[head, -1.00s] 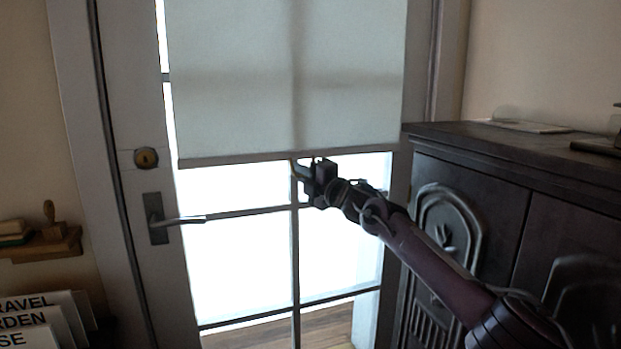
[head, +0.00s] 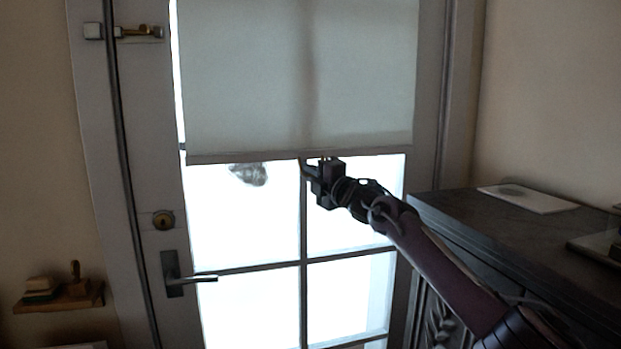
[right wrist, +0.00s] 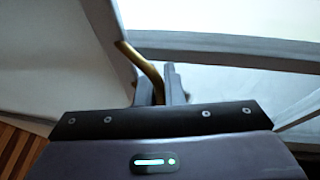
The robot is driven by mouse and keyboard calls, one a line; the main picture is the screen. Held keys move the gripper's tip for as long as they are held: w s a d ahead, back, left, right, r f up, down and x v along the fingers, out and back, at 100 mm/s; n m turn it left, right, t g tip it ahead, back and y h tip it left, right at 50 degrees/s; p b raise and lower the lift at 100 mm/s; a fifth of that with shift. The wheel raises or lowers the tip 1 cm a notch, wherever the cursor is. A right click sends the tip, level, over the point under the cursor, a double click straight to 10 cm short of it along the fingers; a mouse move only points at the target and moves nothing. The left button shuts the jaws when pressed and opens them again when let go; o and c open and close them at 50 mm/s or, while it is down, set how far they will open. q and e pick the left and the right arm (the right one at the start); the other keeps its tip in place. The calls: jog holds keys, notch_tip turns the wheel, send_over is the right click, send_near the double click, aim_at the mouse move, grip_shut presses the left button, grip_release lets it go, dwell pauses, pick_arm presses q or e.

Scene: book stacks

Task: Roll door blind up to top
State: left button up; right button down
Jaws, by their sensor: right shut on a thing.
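The pale door blind (head: 250,80) covers the upper part of the glazed door, and its straight bottom edge hangs above the lock's height. A curved brass-coloured pull (head: 303,168) is at the middle of that edge; it also shows in the right wrist view (right wrist: 150,66). My right gripper (head: 314,168) is just below the edge, its fingers (right wrist: 160,85) shut on the pull. The blind's upper end is out of view. My left gripper is not in view.
The door has a lever handle (head: 185,278), a brass lock (head: 163,220) and a bolt (head: 138,32). A small wooden shelf (head: 60,300) is at lower left.

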notch_tip(320, 180, up, 8)
jog(key=p, duration=0.5)
jog(key=shift+d+f, duration=0.1)
jog(key=shift+f, duration=0.15)
jog(key=c, duration=1.8)
grip_release()
jog(key=shift+f, duration=0.2)
